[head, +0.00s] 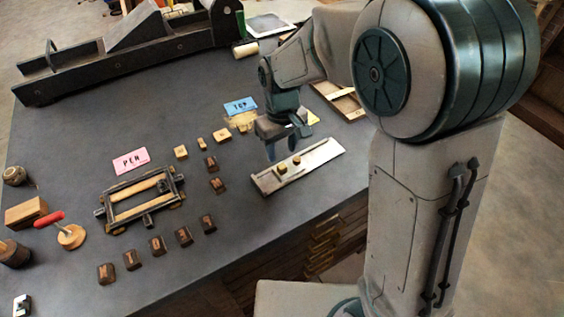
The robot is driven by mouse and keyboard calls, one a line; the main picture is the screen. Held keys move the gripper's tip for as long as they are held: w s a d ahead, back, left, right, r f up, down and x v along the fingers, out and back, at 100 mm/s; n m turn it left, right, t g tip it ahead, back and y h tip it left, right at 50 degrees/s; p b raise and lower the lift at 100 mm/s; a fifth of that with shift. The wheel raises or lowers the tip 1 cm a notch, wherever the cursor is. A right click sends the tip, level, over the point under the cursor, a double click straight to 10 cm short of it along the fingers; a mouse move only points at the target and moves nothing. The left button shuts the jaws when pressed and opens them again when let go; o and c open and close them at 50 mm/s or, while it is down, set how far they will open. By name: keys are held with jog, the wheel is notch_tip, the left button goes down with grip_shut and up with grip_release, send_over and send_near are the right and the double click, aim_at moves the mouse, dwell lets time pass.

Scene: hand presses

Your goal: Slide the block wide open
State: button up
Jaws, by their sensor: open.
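A pale, flat metal tray (318,160) with a raised edge lies near the table's front right edge. Two small yellowish blocks sit on it: one nearer the left (282,169) and one just right of it (297,159). I cannot tell which part of the tray slides. My gripper (287,143) is open and points down, just behind and above these blocks. Its fingers appear apart from them and hold nothing visible. A dark rectangular frame (112,190) with wooden bars inside lies left of centre.
Several small dark type blocks (157,246) and lighter ones (181,152) stand around the frame. A pink card (130,161) and a blue card (240,106) lie behind. A red-handled tool (50,219) and a wooden block (26,212) are at left.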

aim_at(282, 166)
notch_tip(282, 166, down, 7)
jog(key=shift+r, duration=0.1)
dwell(0.3)
